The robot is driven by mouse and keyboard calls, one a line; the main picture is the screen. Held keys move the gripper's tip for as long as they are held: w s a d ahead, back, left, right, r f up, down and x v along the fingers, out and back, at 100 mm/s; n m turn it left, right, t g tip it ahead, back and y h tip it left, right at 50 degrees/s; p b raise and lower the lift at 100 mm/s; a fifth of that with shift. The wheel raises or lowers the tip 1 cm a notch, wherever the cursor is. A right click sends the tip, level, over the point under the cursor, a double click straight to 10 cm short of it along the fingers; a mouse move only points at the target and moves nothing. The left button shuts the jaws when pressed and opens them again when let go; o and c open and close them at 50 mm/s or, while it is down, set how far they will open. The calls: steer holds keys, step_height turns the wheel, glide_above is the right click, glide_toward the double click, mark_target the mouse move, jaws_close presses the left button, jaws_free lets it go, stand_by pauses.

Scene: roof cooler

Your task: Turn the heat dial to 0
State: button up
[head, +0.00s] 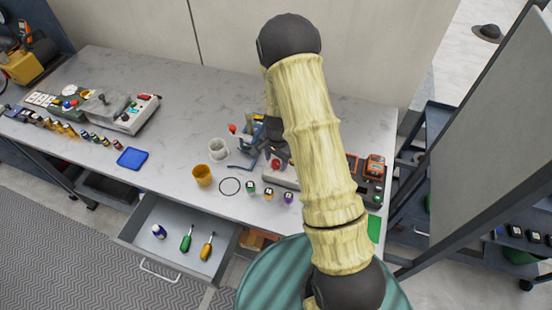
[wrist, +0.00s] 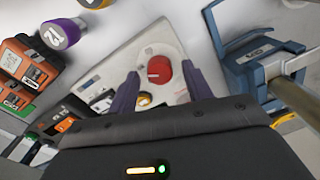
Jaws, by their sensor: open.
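The heat dial (wrist: 158,71) is a round red knob on a pale panel (wrist: 165,52) in the wrist view. It also shows as a small red spot just below my gripper in the head view (head: 276,164). A light mark is on the knob, but I cannot read which number it points to. My gripper (wrist: 161,72) is open, with one dark purple finger on each side of the knob in the wrist view. I cannot tell whether either finger touches it. My arm hides much of the panel in the head view.
A blue clamp-like fixture (wrist: 262,68) stands right of the dial in the wrist view. A purple-capped bottle (wrist: 62,34) and an orange device (wrist: 27,70) are to the left. An open drawer (head: 185,235) holds screwdrivers. The bench's middle (head: 190,120) is mostly clear.

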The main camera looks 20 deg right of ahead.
steer(key=shift+f, duration=0.3)
steer(key=c, duration=1)
